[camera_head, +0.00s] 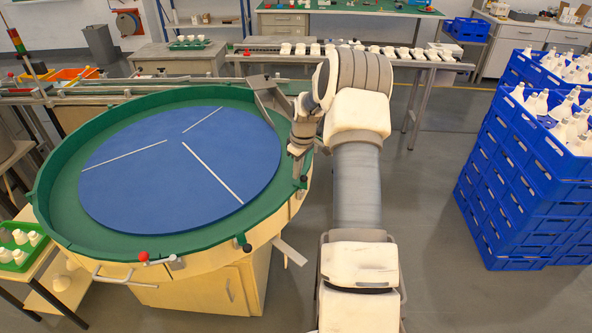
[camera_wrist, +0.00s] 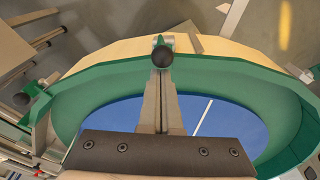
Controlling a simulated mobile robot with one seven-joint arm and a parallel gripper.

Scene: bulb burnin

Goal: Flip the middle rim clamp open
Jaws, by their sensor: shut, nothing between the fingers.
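The middle rim clamp has a black ball knob (camera_head: 304,180) at the right side of the round table's green rim. In the wrist view this knob (camera_wrist: 162,56) is at top centre, right at the ends of my fingers. My gripper (camera_head: 298,167) points down at it from above the rim. In the wrist view my gripper (camera_wrist: 160,82) is shut, with nothing between its fingers. The fingertips look close to or against the knob; I cannot tell if they touch. The clamp's lever is mostly hidden behind the fingers, so its position is unclear.
Another black-knobbed clamp (camera_head: 246,247) is on the near rim, and one more (camera_wrist: 22,98) shows at left in the wrist view. A red-knobbed lever (camera_head: 144,256) is at the front. The blue disc (camera_head: 180,175) is bare. Blue crates (camera_head: 520,190) stand right, across open floor.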

